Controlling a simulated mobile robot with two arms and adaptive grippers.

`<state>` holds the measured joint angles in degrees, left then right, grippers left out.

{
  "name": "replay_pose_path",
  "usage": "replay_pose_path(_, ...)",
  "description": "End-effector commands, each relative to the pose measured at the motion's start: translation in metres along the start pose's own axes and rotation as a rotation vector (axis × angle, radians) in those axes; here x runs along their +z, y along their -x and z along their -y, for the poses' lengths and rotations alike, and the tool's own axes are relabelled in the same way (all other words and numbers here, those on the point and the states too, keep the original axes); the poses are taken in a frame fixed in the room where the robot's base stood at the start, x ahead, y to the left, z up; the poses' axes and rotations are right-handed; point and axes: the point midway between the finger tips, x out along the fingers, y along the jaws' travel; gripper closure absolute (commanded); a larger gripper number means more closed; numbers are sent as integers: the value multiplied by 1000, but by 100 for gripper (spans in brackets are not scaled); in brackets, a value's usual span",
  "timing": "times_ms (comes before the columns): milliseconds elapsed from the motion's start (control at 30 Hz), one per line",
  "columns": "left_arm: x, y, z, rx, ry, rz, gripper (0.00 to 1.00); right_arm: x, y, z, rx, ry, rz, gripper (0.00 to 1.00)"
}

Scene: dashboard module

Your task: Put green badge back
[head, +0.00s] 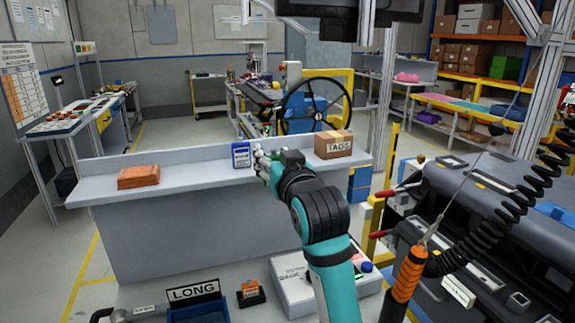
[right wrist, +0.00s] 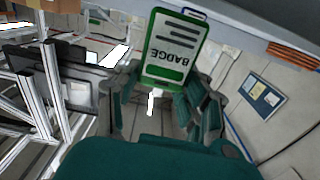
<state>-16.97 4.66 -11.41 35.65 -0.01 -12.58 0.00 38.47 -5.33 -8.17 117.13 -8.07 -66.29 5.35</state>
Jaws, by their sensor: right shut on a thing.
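The green badge (right wrist: 165,50) is a white card with a green border and the upside-down word BADGE in the right wrist view. It stands between the fingers of my right gripper (right wrist: 160,103), which is shut on it. In the head view, my right gripper (head: 265,164) is at the grey shelf (head: 190,177), just right of a blue badge (head: 241,155) standing there. The gripper largely hides the green badge in the head view. I cannot tell whether the badge touches the shelf. My left gripper is not in view.
An orange bundle (head: 138,177) lies on the shelf's left part. A cardboard box (head: 333,144) stands right of my gripper. Below are a LONG sign (head: 194,292), a blue bin (head: 198,312) and a white box (head: 290,285). A coiled black cable (head: 500,205) hangs at right.

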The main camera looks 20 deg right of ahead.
Motion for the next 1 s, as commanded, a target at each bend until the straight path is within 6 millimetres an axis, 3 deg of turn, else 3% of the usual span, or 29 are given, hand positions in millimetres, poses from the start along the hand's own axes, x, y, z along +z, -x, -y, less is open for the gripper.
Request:
replay_pose_path(100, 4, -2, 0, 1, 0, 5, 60, -25, -2, 1, 4, 2, -4, 86)
replay_pose_path(267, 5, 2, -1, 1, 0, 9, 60, -37, -11, -4, 10, 4, 2, 86)
replay_pose_path(700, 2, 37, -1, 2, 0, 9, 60, -30, -108, -60, 9, 4, 4, 86)
replay_pose_path(833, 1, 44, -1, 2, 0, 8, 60, -27, -130, -72, 9, 3, 3, 86)
replay_pose_path(1000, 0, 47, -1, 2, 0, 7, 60, -23, -141, -78, 8, 3, 1, 86)
